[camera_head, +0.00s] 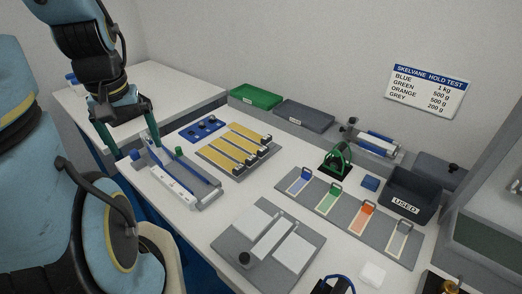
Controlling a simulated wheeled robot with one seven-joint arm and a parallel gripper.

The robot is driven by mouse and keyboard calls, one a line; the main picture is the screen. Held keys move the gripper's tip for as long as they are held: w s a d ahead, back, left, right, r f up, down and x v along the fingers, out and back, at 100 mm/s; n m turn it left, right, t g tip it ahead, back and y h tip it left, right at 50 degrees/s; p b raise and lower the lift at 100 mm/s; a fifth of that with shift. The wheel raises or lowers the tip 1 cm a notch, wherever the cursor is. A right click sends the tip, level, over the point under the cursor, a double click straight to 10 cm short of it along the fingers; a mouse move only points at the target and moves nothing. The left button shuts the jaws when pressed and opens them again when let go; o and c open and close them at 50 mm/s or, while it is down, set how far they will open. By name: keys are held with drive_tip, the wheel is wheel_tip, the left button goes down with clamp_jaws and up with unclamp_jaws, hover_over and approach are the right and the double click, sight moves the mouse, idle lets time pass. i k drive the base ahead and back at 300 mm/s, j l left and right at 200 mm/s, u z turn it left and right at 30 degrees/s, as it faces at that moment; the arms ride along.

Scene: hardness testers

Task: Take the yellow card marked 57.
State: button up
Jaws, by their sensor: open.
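Several yellow strips lie side by side on a grey-brown rack (207,152) in the middle of the table, and one yellow strip (237,144) is in plain view. Dark and pale pieces sit at their right ends. No number can be read on them at this size, so I cannot tell which is marked 57. My gripper (128,150) hangs at the left, pointing down, with its two green fingers apart. It is empty, left of the rack and apart from the strips.
A white device with blue rails (172,181) stands between my gripper and the rack. A blue holder (202,128) is behind it. A grey board (345,218) carries coloured clips. A dark USED bin (411,196) stands right. Green (256,96) and grey (303,114) trays are behind.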

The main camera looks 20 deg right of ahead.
sight(250, 147)
drive_tip(key=i+j+z, duration=0.45)
drive_tip(key=j, duration=0.25)
drive_tip(key=i+j+z, duration=0.2)
drive_tip(key=j, duration=0.2)
drive_tip(key=k+l, duration=0.05)
